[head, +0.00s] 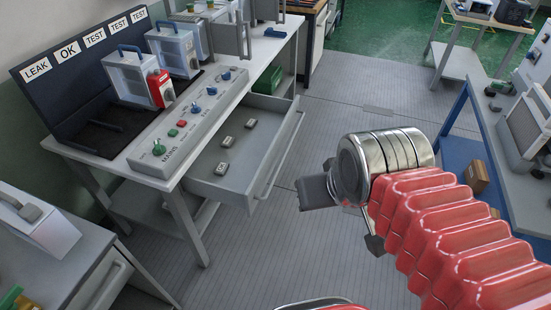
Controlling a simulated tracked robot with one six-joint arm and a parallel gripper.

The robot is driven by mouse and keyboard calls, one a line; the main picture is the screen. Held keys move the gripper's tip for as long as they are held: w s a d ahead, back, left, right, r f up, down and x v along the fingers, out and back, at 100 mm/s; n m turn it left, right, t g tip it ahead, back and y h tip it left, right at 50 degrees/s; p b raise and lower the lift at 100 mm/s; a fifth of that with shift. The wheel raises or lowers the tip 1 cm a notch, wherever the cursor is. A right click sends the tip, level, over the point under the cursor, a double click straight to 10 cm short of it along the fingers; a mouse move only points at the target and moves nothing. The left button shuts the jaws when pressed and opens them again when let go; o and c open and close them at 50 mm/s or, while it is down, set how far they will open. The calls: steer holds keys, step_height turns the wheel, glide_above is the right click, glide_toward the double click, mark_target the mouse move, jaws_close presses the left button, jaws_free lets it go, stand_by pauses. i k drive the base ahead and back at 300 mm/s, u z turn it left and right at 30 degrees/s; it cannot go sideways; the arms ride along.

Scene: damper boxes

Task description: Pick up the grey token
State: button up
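Three small grey pieces with pale tops lie apart in the open drawer under the test bench: one at the back (251,123), one in the middle (227,141) and one nearest me (220,169). They may be tokens; their markings are too small to read. My gripper (320,193) is in the air to the right of the drawer, clear of these pieces. Its dark end parts point left and down, and the round metal wrist partly hides them. I cannot tell whether it is open or shut.
The drawer (288,150) is pulled out over the floor. On the bench stand a control panel (187,118) with knobs, and clear boxes (131,78), one with a red tag (160,89). A blue-framed bench (490,137) stands right. Grey floor (260,250) between is clear.

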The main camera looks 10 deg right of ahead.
mark_target(222, 168)
steer(key=z, duration=0.05)
steer(key=i, duration=1)
steer(key=u, duration=0.05)
